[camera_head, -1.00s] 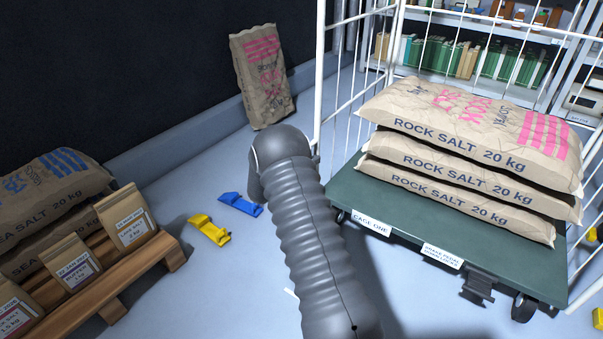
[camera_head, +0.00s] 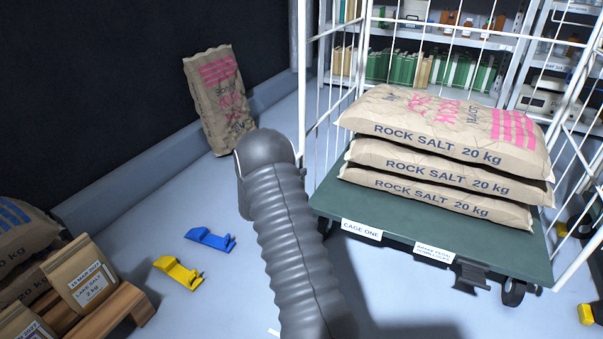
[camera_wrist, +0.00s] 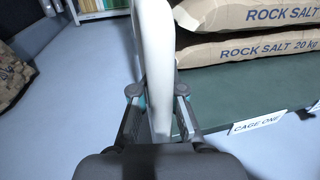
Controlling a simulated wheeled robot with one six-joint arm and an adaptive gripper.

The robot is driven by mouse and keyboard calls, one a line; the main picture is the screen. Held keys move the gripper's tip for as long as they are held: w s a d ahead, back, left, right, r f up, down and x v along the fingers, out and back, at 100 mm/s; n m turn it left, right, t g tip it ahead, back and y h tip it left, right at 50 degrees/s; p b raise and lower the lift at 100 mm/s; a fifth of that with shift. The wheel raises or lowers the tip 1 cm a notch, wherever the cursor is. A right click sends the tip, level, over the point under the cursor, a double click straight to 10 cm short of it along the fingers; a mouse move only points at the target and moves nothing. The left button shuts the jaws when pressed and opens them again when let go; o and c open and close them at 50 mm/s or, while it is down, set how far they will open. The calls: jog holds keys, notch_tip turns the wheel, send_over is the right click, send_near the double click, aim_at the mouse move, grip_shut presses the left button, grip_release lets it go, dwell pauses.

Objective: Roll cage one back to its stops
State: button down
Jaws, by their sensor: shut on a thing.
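Cage one (camera_head: 440,262) is a roll cage with a green deck, white wire sides and a "CAGE ONE" label. Several paper sacks marked "ROCK SALT 20 kg" (camera_head: 450,165) lie stacked on it. A black pedal (camera_head: 470,281) sits at its front edge under a second label. In the wrist view, my gripper (camera_wrist: 158,100) is shut around the cage's white upright post (camera_wrist: 154,50). In the head view my grey arm hides the fingers. A black caster (camera_head: 514,292) shows under the right front corner. I cannot clearly make out the stops.
A blue chock (camera_head: 210,239) and a yellow chock (camera_head: 178,273) lie on the floor to the left. A sack (camera_head: 219,100) leans at the dark wall. A wooden pallet (camera_head: 130,305) with bags is lower left. Shelves (camera_head: 440,92) stand behind; yellow pieces (camera_head: 586,314) lie right.

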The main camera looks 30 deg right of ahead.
jog(key=c, duration=1.1)
grip_release()
jog(key=shift+w+a+t, duration=0.3)
jog(key=shift+w+a, duration=0.05)
jog(key=shift+w, duration=0.25)
jog(key=shift+s+d, duration=0.25)
jog(key=v, duration=1.2)
jog(key=shift+w+a+r, duration=0.1)
jog(key=shift+w, duration=0.05)
